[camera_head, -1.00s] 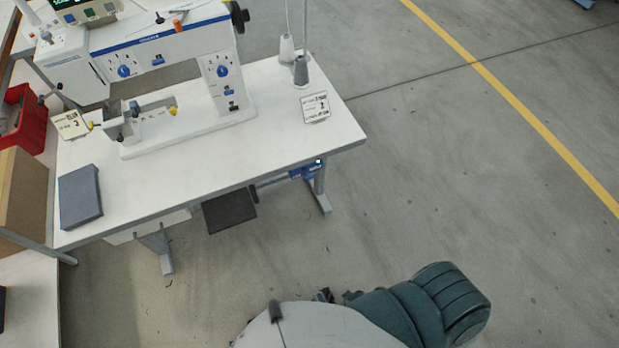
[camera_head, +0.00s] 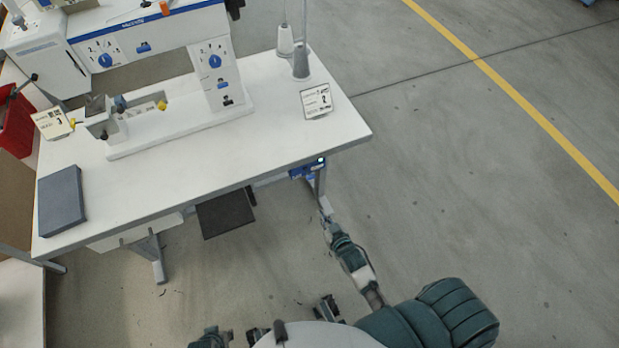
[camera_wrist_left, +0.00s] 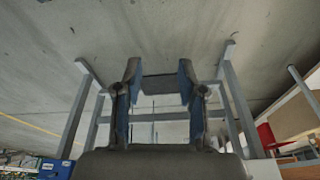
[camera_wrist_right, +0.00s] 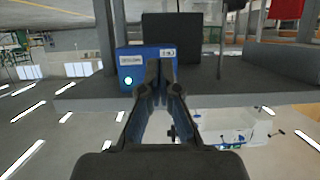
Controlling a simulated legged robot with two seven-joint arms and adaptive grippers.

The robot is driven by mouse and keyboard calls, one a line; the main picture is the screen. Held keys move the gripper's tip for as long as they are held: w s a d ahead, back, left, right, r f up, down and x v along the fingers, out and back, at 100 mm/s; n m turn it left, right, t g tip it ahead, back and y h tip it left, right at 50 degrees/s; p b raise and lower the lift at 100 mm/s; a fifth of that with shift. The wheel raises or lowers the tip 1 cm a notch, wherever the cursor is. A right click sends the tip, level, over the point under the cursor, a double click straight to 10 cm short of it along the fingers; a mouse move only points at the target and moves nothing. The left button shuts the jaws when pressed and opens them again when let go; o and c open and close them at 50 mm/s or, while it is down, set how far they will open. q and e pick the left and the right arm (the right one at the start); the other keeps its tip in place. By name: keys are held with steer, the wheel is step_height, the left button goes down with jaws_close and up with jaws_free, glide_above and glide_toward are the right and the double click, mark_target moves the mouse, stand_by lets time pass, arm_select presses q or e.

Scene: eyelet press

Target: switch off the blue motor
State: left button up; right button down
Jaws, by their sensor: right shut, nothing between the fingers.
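The blue motor (camera_head: 303,171) is a blue box under the right end of the white table, with a small green light on it. The right wrist view shows the blue motor (camera_wrist_right: 136,62) close up, with labels and a lit green spot. My right gripper (camera_head: 323,207) is just below it at the table's right leg. In the right wrist view my right gripper (camera_wrist_right: 162,62) is shut and empty, its tips overlapping the box; contact cannot be told. My left gripper (camera_wrist_left: 159,72) is open and empty, facing the table frame. A blue box (camera_wrist_left: 56,169) shows at its lower left.
A dark pedal (camera_head: 225,213) hangs below. The floor at right is clear.

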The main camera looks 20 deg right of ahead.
mark_target(311, 177)
arm_select(q)
steer(key=v, duration=0.2)
steer(key=b+v, duration=0.1)
steer(key=v, duration=0.2)
steer(key=shift+w+r, duration=0.15)
steer(key=shift+r, duration=0.25)
arm_select(e)
step_height(311, 177, up, 8)
steer(key=w+d+t, duration=0.1)
steer(key=w+t, duration=0.1)
steer(key=t, duration=0.1)
steer(key=shift+w+r, duration=0.15)
steer(key=shift+w, duration=0.1)
steer(key=shift+d, duration=0.1)
arm_select(q)
steer(key=w+d+t+h+b, duration=0.1)
steer(key=w+d+t+b, duration=0.1)
steer(key=w+t, duration=0.2)
steer(key=shift+w+r, duration=0.45)
steer(key=shift+w, duration=1.15)
arm_select(e)
steer(key=shift+w+f, duration=0.2)
steer(key=shift+w, duration=1.45)
steer(key=shift+w+f, duration=0.15)
steer(key=shift+w, duration=1.55)
steer(key=shift+w+f, duration=0.2)
steer(key=shift+w, duration=1.45)
